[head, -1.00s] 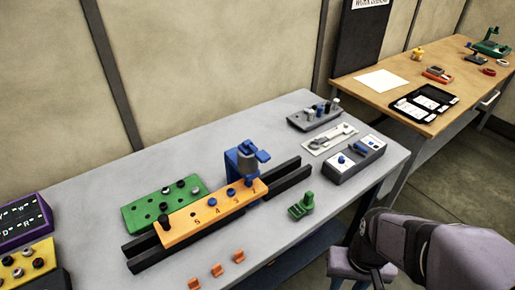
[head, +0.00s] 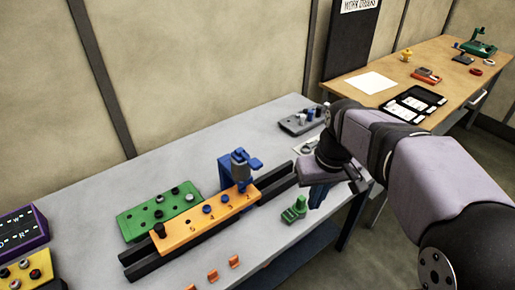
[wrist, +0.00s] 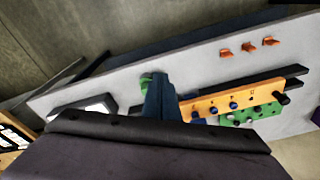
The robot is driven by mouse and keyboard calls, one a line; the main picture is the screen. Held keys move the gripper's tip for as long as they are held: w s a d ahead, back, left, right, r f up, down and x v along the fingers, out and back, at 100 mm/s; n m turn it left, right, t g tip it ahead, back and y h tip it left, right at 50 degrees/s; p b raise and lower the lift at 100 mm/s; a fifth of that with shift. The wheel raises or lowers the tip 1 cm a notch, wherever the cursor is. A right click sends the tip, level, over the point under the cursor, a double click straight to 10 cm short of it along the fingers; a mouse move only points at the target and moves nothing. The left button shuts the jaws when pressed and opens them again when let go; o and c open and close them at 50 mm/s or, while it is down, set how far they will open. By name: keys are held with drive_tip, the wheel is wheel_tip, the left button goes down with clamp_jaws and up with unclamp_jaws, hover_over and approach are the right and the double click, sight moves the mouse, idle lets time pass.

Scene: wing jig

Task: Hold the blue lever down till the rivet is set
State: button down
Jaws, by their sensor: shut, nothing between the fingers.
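The blue rivet press (head: 229,177) stands upright behind the right part of the orange numbered bar (head: 190,225), with a grey head over the bar. The blue lever (head: 255,163) sticks out to the right from its top. Whether a rivet sits under the head is hidden. Blue rivets (head: 208,209) and a black peg (head: 159,230) stand in the bar. My gripper (head: 316,205) is shut and empty, pointing down over the bench's right part, to the right of the lever and apart from it. Its blue fingers also show in the wrist view (wrist: 158,78).
A small green tool (head: 294,209) stands just left of my gripper. Dark rails (head: 277,182) run under the bar. A green block (head: 140,219) with pegs lies behind it. Orange clips (head: 214,275) sit in front. A grey peg rack (head: 296,124) is at the back.

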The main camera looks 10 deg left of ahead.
drive_tip(key=w+a+r+n+p, duration=0.1)
drive_tip(key=w+a+r+n, duration=0.1)
drive_tip(key=a+r, duration=0.4)
drive_tip(key=w+a+r+n+t+y+p, duration=0.1)
drive_tip(key=w+a+r+n, duration=0.2)
drive_tip(key=a+r, duration=0.4)
drive_tip(key=shift+w+r+y+p, duration=0.3)
drive_tip(key=shift+w+r, duration=0.25)
drive_tip(key=shift+r, duration=2.65)
drive_tip(key=shift+f, duration=0.15)
drive_tip(key=p, duration=0.2)
hover_over(255, 161)
drive_tip(key=f, duration=1.1)
drive_tip(key=shift+s+d+f, duration=0.15)
drive_tip(key=shift+s+d, duration=0.25)
drive_tip(key=shift+f, duration=1.05)
drive_tip(key=shift+f, duration=0.1)
